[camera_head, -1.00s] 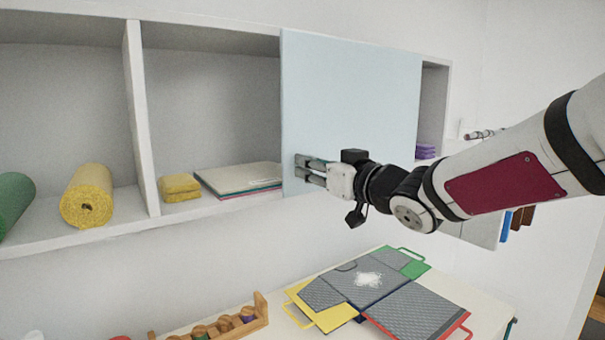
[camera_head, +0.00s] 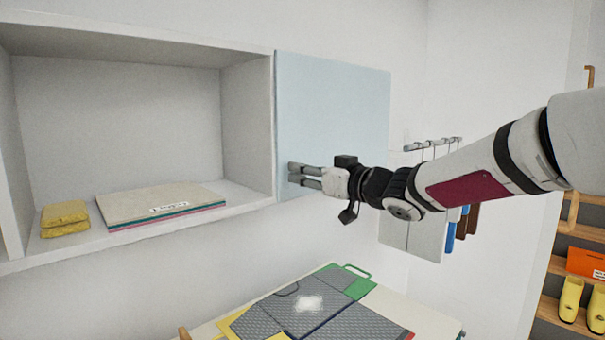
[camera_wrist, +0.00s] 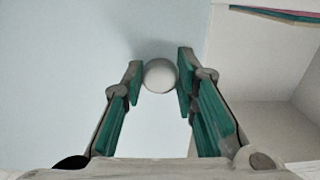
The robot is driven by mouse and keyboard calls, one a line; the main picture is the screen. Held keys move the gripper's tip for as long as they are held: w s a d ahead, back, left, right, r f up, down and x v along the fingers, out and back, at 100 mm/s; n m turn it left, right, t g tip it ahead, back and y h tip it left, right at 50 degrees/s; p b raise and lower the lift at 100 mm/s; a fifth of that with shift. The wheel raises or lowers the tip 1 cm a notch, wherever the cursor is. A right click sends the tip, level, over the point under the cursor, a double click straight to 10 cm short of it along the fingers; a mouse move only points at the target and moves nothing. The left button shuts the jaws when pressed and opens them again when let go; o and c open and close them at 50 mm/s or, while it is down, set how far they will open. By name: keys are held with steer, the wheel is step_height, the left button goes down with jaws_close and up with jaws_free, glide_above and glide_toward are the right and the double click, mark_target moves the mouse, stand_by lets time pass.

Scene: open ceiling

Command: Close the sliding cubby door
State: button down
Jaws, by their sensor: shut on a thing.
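The sliding door is a pale blue panel (camera_head: 335,110) at the right end of the white wall cubby (camera_head: 245,110). Its left edge lines up with an upright wall of the cubby, and no opening shows to its right. My gripper (camera_head: 290,174) is at the lower left of the door. In the wrist view my gripper (camera_wrist: 160,75) is shut on a round white knob (camera_wrist: 160,75) on the door's face. The compartment to the left of the door stands open; what is behind the door is hidden.
The open compartment holds a yellow folded stack (camera_head: 64,218) and flat folders (camera_head: 165,203). Below is a table with grey and coloured folding panels (camera_head: 300,310). Tools hang on the wall to the right (camera_head: 455,235), beside a wooden shelf with yellow boots (camera_head: 571,298).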

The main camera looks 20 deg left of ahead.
steer(key=shift+w+d+r, duration=0.1)
steer(key=shift+w+d, duration=0.1)
steer(key=shift+w, duration=0.05)
steer(key=c, duration=1.3)
jaws_free()
steer(key=v, duration=1.2)
